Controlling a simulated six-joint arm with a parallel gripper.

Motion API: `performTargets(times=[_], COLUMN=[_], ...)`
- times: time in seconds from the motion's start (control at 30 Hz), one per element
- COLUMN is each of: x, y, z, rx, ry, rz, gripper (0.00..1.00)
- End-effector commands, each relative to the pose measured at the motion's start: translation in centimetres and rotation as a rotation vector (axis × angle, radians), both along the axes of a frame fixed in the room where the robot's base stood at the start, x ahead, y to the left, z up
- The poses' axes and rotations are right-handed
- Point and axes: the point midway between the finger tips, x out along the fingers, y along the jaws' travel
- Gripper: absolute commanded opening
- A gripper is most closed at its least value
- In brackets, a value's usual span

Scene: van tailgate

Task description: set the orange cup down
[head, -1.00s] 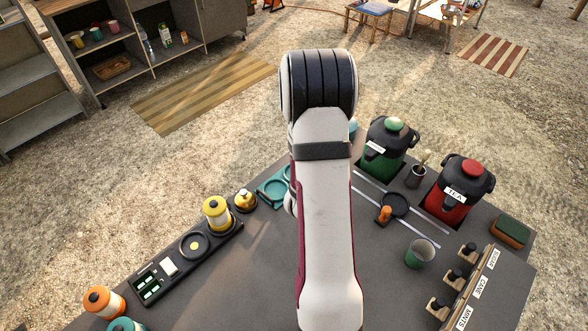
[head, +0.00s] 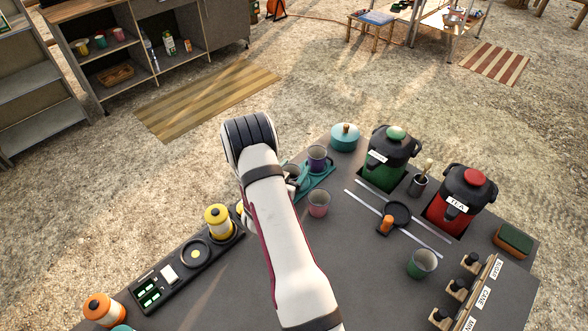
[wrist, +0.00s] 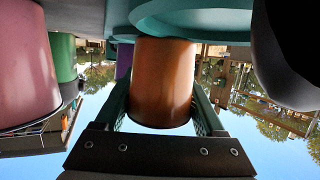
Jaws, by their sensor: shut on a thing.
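The orange cup (wrist: 163,72) is between the two green fingers of my gripper (wrist: 160,95) in the upside-down wrist view. My gripper is shut on it. The cup's base end is at a teal round surface (wrist: 205,18); whether it touches or hangs just above is unclear. In the head view my arm hides the orange cup and the fingers. A teal tray (head: 318,183) shows just right of my wrist, with a purple cup (head: 317,156) on it.
A pink cup (head: 318,204) stands on the dark counter just right of my arm. A teal lidded pot (head: 345,137) is behind the tray. A green cup (head: 421,263), a green urn (head: 389,160) and a red urn (head: 457,197) are at right. A yellow lantern (head: 218,222) is left.

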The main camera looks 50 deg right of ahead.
Motion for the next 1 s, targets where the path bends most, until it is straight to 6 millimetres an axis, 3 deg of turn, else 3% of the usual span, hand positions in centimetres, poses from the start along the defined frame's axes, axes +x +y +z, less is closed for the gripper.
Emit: performTargets(times=[0.03, 0.2, 0.5, 0.9, 1.0], x=[-0.2, -0.2, -0.3, -3.6, -4.1], y=[0.1, 0.1, 0.7, 8.9, 10.1], z=[-0.3, -0.3, 0.0, 2.8, 3.2], rx=[0.007, 0.007, 0.004, 0.005, 0.005], ry=[0.006, 0.005, 0.005, 0.005, 0.004], rz=[-0.001, 0.000, 0.001, 0.005, 0.003], gripper=[0.73, 1.00, 1.00, 1.00, 1.00])
